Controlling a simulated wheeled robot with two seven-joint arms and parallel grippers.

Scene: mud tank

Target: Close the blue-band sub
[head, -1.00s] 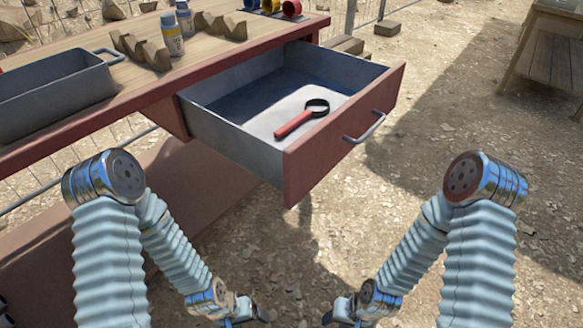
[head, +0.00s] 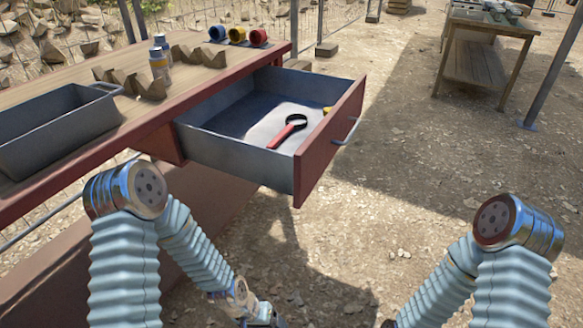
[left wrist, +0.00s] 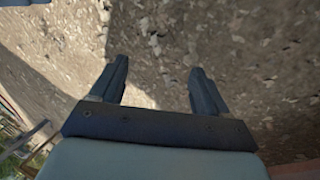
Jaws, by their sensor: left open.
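No thing marked as a blue-band sub can be made out. An open drawer (head: 232,152) with a red front and a metal handle (head: 347,132) sticks out from the workbench. In it lie a magnifying glass (head: 289,130) with a red handle and a pale sheet (head: 262,128); a bit of something yellow (head: 327,110) shows behind the front. Blue, yellow and red round items (head: 237,35) stand on the bench. My left gripper (left wrist: 158,75) is open and empty above the ground. My right gripper is mostly cut off at the bottom of the head view.
On the workbench (head: 122,118) are a grey tray (head: 50,140), brown notched racks (head: 135,85) and small bottles with blue caps (head: 159,66). A wire fence runs behind. A second wooden table (head: 475,60) stands at far right, near a post. The gravel right of the drawer is clear.

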